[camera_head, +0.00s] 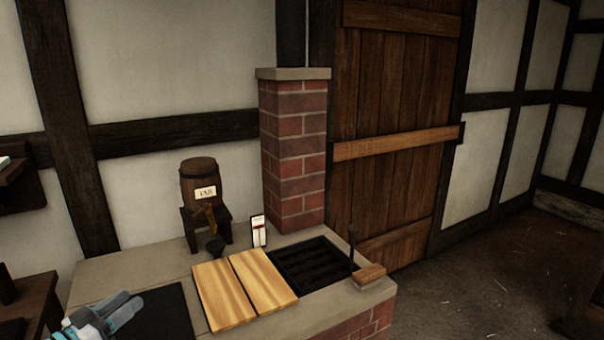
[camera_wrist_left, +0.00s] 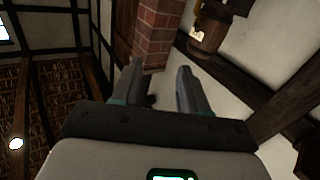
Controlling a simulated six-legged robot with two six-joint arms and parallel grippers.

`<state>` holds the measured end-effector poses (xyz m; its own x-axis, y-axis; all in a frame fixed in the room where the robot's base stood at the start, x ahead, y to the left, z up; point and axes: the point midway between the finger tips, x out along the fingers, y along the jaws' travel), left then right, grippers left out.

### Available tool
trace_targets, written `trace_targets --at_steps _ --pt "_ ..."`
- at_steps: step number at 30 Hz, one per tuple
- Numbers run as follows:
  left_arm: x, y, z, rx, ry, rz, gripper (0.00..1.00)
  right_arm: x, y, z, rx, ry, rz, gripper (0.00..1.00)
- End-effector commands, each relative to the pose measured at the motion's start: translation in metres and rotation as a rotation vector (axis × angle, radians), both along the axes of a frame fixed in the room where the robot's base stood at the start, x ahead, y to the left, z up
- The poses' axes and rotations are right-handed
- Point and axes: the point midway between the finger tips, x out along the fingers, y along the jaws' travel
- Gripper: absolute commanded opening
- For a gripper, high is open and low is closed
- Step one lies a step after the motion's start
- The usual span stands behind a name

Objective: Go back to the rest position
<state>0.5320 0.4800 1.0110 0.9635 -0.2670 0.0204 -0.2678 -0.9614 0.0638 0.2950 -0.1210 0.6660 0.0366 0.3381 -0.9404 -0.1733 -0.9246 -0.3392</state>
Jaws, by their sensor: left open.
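My left gripper (camera_head: 112,311) is at the lower left of the head view, above the left part of the brick-and-stone counter (camera_head: 345,312), near a black panel (camera_head: 162,314). In the left wrist view its two fingers (camera_wrist_left: 160,88) stand apart with nothing between them. Behind them show the brick pillar (camera_wrist_left: 157,35) and a white wall. My right gripper is in neither view.
A small barrel (camera_head: 200,182) on a stand, a dark funnel-like cup (camera_head: 215,246) and a small gauge card (camera_head: 259,231) stand at the back. Two wooden boards (camera_head: 245,288) lie beside a black grate (camera_head: 308,263). A wooden door (camera_head: 395,120) and open floor (camera_head: 490,270) are to the right.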

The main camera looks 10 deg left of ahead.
Motion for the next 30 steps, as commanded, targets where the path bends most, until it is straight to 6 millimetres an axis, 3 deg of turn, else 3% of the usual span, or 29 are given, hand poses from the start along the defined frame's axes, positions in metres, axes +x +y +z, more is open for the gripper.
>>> trace_targets --at_steps 8,11,14,17,19,22,24,27,30 --pt "0.043 -0.109 -0.049 -0.202 0.076 -0.142 0.44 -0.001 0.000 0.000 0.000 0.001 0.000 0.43" --pt "0.054 -0.170 -0.087 -0.307 0.178 -0.166 0.44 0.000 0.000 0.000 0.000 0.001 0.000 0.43" --pt "0.050 -0.237 -0.139 -0.390 0.344 -0.161 0.44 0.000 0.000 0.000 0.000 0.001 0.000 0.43" --pt "0.024 -0.295 -0.195 -0.421 0.553 -0.136 0.44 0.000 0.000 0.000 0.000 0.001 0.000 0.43" --pt "-0.006 -0.329 -0.234 -0.413 0.717 -0.113 0.44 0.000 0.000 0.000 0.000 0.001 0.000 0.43" --pt "-0.065 -0.361 -0.284 -0.366 0.966 -0.071 0.44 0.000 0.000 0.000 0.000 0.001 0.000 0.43" --pt "-0.111 -0.371 -0.311 -0.321 1.135 -0.035 0.44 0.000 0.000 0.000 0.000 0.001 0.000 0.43" --pt "-0.170 -0.371 -0.335 -0.266 1.344 0.021 0.44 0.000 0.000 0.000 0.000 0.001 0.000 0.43" --pt "-0.214 -0.364 -0.342 -0.224 1.497 0.063 0.44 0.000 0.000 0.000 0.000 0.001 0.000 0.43"
